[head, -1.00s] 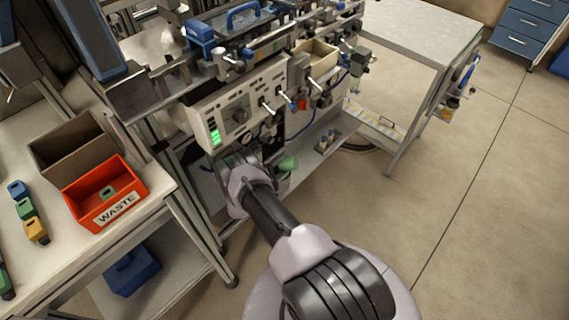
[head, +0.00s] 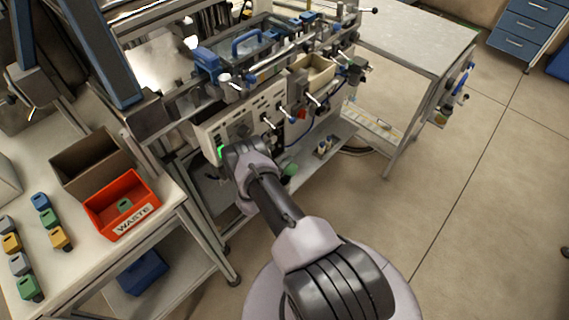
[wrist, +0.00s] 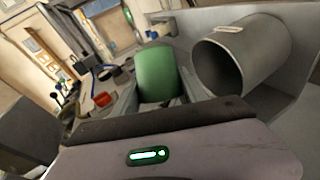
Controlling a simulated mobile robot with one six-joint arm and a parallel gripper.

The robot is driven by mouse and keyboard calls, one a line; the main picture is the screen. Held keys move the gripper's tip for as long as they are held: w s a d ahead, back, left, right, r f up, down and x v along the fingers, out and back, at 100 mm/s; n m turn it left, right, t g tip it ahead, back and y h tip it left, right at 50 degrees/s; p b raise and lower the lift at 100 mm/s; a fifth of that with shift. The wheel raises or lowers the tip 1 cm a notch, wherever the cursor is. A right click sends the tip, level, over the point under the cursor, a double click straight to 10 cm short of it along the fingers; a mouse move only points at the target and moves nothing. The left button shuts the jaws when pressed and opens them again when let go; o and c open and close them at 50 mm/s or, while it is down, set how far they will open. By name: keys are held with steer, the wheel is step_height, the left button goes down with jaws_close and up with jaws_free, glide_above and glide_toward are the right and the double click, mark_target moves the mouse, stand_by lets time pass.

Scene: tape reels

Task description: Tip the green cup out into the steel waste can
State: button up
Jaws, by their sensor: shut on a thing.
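The green cup (wrist: 158,76) is between the fingers of my gripper (wrist: 160,88) in the wrist view, which is shut on it. In the head view only a small part of the green cup (head: 289,170) shows beyond my arm. The steel waste can (wrist: 240,55) is close to the right of the cup in the wrist view, its open mouth facing the cup's side and a label on its wall. The picture is tilted there, so I cannot tell how far the cup leans. The cup's inside is hidden. I cannot make out the can clearly in the head view.
A red bin marked WASTE (head: 122,205) with a green piece in it stands on the left bench, beside a brown box (head: 90,160) and several coloured blocks. A machine panel (head: 235,118) with levers is beyond my gripper. The floor at right is clear.

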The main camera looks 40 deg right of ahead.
steer(key=m+p, duration=0.1)
steer(key=p, duration=0.1)
steer(key=r+m+t+y+p, duration=0.1)
steer(key=shift+s+r+m+y+p, duration=0.1)
steer(key=shift+r+m+y+p, duration=0.15)
steer(key=shift+m+y+p, duration=0.1)
steer(key=m+t+p, duration=0.1)
steer(key=p, duration=0.1)
steer(key=r+m+t+y+p, duration=0.1)
steer(key=shift+m+y+p, duration=0.25)
steer(key=shift+m+p, duration=0.1)
steer(key=shift+r+m+t+y+p, duration=0.35)
steer(key=shift+m+t+y+p, duration=0.25)
steer(key=shift+m+t+p, duration=0.35)
steer(key=shift+m+t, duration=0.65)
steer(key=shift+m, duration=0.2)
